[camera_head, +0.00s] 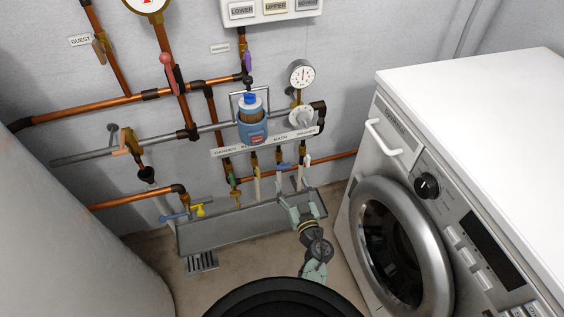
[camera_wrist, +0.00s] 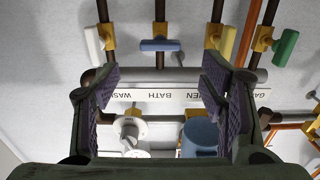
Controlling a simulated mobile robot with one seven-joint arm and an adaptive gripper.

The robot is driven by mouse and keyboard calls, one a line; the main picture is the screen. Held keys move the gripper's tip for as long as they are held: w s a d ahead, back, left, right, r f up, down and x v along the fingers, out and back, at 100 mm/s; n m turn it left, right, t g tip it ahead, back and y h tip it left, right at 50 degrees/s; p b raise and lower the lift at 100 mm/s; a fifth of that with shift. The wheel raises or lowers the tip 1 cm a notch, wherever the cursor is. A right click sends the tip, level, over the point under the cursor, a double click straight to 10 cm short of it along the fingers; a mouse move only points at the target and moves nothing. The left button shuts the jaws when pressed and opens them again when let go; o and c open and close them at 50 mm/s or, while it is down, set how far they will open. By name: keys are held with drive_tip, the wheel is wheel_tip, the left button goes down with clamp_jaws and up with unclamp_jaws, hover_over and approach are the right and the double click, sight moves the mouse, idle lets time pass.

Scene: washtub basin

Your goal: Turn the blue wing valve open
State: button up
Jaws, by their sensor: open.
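A small blue wing valve (camera_wrist: 160,45) sits on a vertical copper pipe near the "BATH" label in the wrist view. Its handle lies crosswise to the pipe. In the head view this blue handle (camera_head: 283,166) is small, below the label strip. My gripper (camera_wrist: 157,88) is open, with one finger on each side of the picture and nothing between the pads. The blue handle appears beyond the fingertips, between them in line of sight; I see no contact. In the head view my gripper (camera_head: 298,211) is in front of the trough, below the valve row. Another blue handle (camera_head: 174,217) is at the left.
A white valve handle (camera_wrist: 95,45) is left of the blue one; yellow (camera_wrist: 220,40) and green (camera_wrist: 285,48) handles are right. A washing machine (camera_head: 460,130) stands right, a grey trough (camera_head: 225,232) below.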

sight(283, 166)
drive_tip(key=b+x, duration=0.1)
drive_tip(key=x, duration=0.8)
drive_tip(key=shift+c, duration=0.2)
drive_tip(key=c, duration=1.1)
drive_tip(key=shift+c, duration=0.2)
